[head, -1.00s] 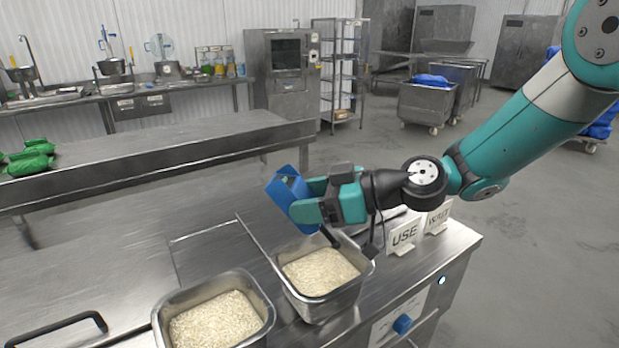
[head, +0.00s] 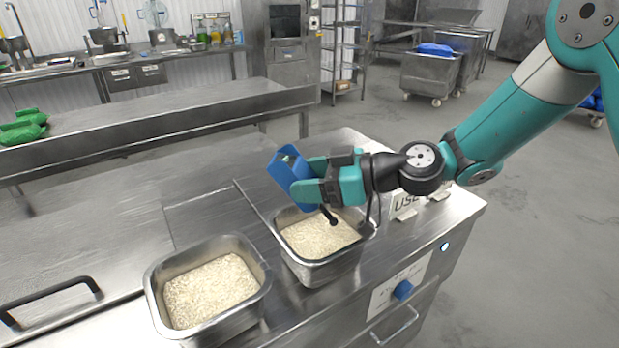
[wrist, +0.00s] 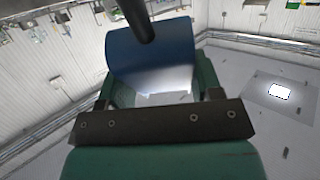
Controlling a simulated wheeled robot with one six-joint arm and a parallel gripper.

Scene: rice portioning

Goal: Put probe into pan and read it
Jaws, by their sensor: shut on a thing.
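My gripper (head: 312,185) is shut on a blue probe body (head: 288,168), held tilted above the right-hand pan of rice. The blue body also shows between my green fingers in the wrist view (wrist: 150,60). A thin black piece (head: 330,216) reaches down from near my gripper toward the rice; I cannot tell whether its end touches the rice. The right-hand pan (head: 318,268) is steel and holds pale rice (head: 318,238). A second steel pan of rice (head: 152,290) stands to its left. Any reading on the probe is not visible.
"USE" (head: 407,204) and "WAIT" signs stand behind my wrist at the counter's right end, partly hidden. A black handle (head: 50,300) lies at left. The counter (head: 120,210) behind the pans is clear.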

